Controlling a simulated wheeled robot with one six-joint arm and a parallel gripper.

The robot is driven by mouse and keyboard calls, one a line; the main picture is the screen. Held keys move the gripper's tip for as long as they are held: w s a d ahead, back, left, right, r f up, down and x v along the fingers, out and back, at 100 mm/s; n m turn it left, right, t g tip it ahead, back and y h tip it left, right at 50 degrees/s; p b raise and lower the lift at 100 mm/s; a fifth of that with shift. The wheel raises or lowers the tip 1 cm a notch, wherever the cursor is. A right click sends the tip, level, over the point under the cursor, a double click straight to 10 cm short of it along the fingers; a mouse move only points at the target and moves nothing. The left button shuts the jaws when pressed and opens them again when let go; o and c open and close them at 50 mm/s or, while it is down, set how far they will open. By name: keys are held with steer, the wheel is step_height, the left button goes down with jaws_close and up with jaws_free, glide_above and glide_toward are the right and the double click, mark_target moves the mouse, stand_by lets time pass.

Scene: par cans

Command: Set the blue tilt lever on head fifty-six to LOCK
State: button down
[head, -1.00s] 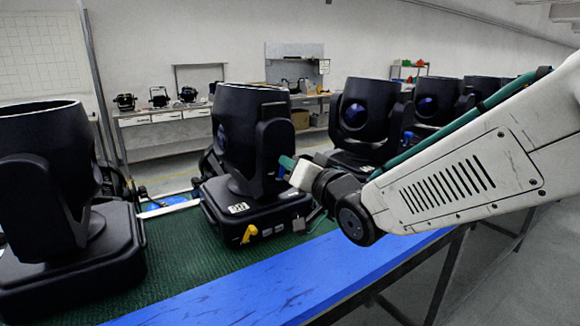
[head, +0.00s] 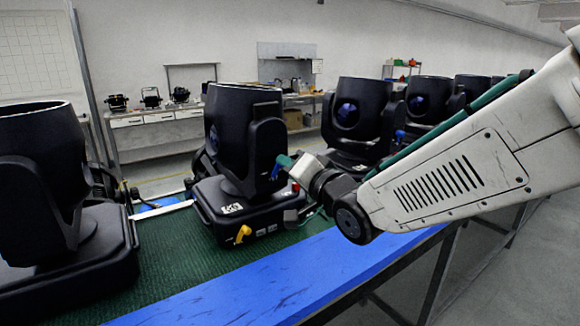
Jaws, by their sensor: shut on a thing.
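A black moving head (head: 240,130) stands on the green mat, with a white number label (head: 231,208) on its base that is too small to read for sure. A blue tilt lever (head: 277,172) sits low on the side of its yoke, facing my arm. My gripper (head: 283,164) is at this lever, shut on it; its teal-tipped jaws partly cover the lever. The LOCK marking cannot be made out. A yellow lever (head: 243,234) sticks out at the front of the base.
Another black head (head: 45,190) stands close at the left, and several more (head: 357,115) stand in a row behind my arm. The green mat (head: 190,262) has bare room between the two near heads. A blue bench edge (head: 260,285) runs along the front.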

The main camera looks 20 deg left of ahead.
steer(key=c, duration=1.4)
jaws_free()
steer(key=v, duration=0.8)
